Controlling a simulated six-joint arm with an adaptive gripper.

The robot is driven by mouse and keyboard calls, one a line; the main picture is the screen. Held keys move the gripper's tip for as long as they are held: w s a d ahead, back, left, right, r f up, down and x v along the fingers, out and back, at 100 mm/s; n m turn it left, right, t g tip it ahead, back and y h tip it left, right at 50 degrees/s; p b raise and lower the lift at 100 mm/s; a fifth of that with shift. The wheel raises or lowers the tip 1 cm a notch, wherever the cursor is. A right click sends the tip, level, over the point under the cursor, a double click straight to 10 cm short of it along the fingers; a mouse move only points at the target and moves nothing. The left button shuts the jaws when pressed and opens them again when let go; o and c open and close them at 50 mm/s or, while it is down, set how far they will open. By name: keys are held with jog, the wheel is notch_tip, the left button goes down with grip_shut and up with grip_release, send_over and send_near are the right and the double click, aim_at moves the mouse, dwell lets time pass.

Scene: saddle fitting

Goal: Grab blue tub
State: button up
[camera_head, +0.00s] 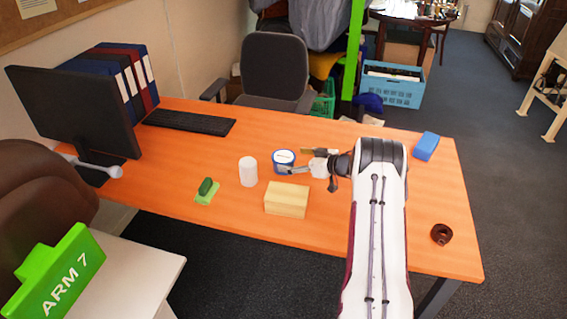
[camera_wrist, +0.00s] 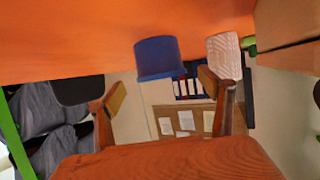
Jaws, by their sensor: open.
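The blue tub (camera_head: 283,168), with a pale lid, stands on the orange desk in the middle of the head view. In the wrist view, which appears upside down, the tub (camera_wrist: 158,60) lies ahead of my fingers, in the span between them and nearer the right finger. My gripper (camera_head: 303,161) is just right of the tub in the head view, low over the desk, its fingers pointing towards it. In the wrist view my gripper (camera_wrist: 163,90) is open and nothing is held. Whether a fingertip touches the tub I cannot tell.
A white cylinder (camera_head: 248,172) stands left of the tub, and a yellowish box (camera_head: 286,200) sits in front. A green item (camera_head: 207,190) lies further left. A keyboard (camera_head: 190,122) and monitor (camera_head: 75,108) are at the back left. A blue block (camera_head: 426,147) and brown ring (camera_head: 441,234) are right.

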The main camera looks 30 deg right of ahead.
aim_at(287, 158)
jog(key=shift+x, duration=2.6)
jog(key=shift+a+r, duration=0.1)
jog(key=shift+r, duration=0.05)
jog(key=c, duration=1.3)
